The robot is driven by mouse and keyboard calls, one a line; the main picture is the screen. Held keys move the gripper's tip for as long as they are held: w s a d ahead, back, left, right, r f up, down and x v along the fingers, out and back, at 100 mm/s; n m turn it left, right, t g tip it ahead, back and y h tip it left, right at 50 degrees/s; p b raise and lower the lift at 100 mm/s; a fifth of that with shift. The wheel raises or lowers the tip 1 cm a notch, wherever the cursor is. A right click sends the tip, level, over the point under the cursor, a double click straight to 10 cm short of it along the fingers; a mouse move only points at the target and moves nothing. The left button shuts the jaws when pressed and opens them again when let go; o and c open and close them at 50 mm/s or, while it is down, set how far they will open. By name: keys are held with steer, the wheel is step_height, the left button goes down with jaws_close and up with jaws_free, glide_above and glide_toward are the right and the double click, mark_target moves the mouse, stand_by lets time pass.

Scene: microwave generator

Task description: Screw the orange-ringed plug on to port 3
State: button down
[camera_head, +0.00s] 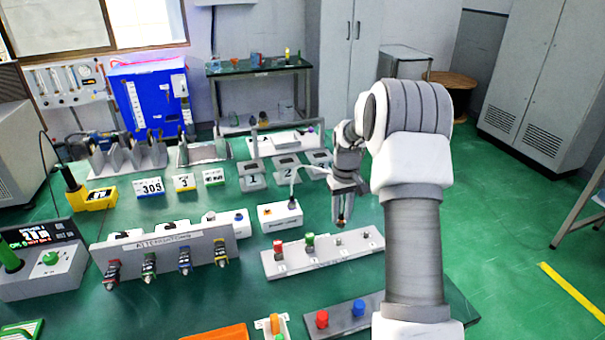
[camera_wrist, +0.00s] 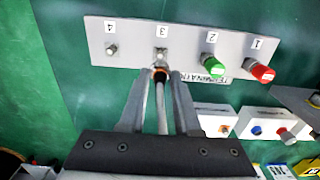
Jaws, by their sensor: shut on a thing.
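The pale terminal strip (camera_head: 322,257) has numbered ports; it also shows in the wrist view (camera_wrist: 130,57). A red plug (camera_wrist: 261,70) is on port 1 and a green plug (camera_wrist: 212,66) on port 2. Port 3 (camera_wrist: 161,54) is bare metal, and so is port 4 (camera_wrist: 112,49). My gripper (camera_wrist: 158,76) is shut on the orange-ringed plug (camera_wrist: 160,70), whose pale cable trails back between the fingers. The plug lines up with port 3 in the wrist view. In the head view my gripper (camera_head: 342,218) is just above port 3 (camera_head: 338,240). I cannot tell whether they touch.
A white box (camera_head: 280,216) stands behind the strip. A grey rack of coloured connectors (camera_head: 165,255) is to its left. A plate with red and blue knobs (camera_head: 345,315) lies in front. The green bench (camera_head: 240,290) is bare between the rack and strip.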

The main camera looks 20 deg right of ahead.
mark_target(341, 223)
steer(key=shift+f+b, duration=1.35)
steer(key=shift+f, duration=1.3)
steer(key=shift+f, duration=0.6)
stand_by(0.4)
steer(key=c, duration=0.5)
jaws_free()
steer(key=shift+c, duration=0.2)
step_height(341, 223, up, 18)
steer(key=p, duration=0.2)
steer(key=shift+f, duration=0.25)
